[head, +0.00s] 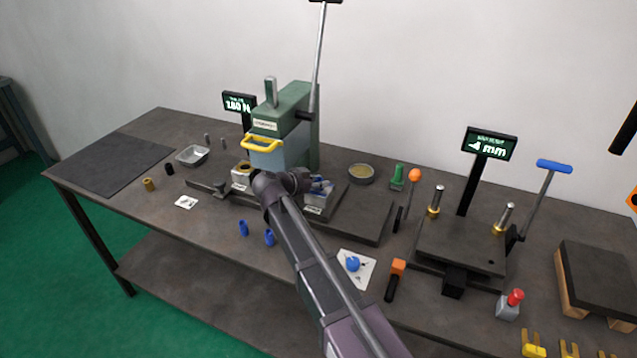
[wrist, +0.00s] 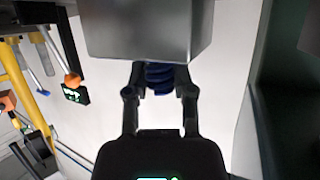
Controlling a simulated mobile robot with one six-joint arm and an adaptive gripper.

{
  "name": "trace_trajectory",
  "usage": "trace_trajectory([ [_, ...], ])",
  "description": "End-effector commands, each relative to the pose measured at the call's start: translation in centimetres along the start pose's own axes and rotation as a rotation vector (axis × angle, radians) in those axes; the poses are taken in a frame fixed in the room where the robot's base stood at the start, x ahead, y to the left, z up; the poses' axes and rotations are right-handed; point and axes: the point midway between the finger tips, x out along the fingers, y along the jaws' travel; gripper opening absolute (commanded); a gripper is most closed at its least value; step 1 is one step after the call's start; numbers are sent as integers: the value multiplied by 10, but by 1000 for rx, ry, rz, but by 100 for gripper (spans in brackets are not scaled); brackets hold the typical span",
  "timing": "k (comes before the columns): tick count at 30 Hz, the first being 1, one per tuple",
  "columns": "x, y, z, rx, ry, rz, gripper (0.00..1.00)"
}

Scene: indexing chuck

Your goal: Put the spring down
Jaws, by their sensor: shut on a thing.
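In the wrist view my gripper (wrist: 160,76) is shut on a dark blue spring (wrist: 158,82). Only part of the spring's coils shows between the fingers. A large grey metal block (wrist: 150,28) covers the spring's far end; I cannot tell whether they touch. In the head view my arm hides the spring. The arm's end is in front of the green press (head: 294,108) with the yellow handle (head: 262,144). Two small blue pieces (head: 243,228) (head: 269,237), which look like springs, stand on the workbench (head: 215,262) left of my arm.
A metal dish (head: 193,155) and a dark mat (head: 112,162) are at the left. A round tin (head: 361,174), a green piece (head: 398,177) and an orange-knobbed lever (head: 414,176) stand right of the press. A white card (head: 368,278) with a blue piece lies right of my arm.

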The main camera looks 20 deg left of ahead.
Motion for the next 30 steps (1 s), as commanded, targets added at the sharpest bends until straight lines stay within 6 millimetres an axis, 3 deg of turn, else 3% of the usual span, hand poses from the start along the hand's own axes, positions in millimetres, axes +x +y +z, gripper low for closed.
trace_trajectory([
  [8,2,0,5,0,0,0,0],
  [9,2,0,4,0,0,0,44],
  [12,2,0,3,0,0,0,67],
  [27,1,0,4,0,0,0,67],
  [30,-6,0,3,0,0,-1,67],
])
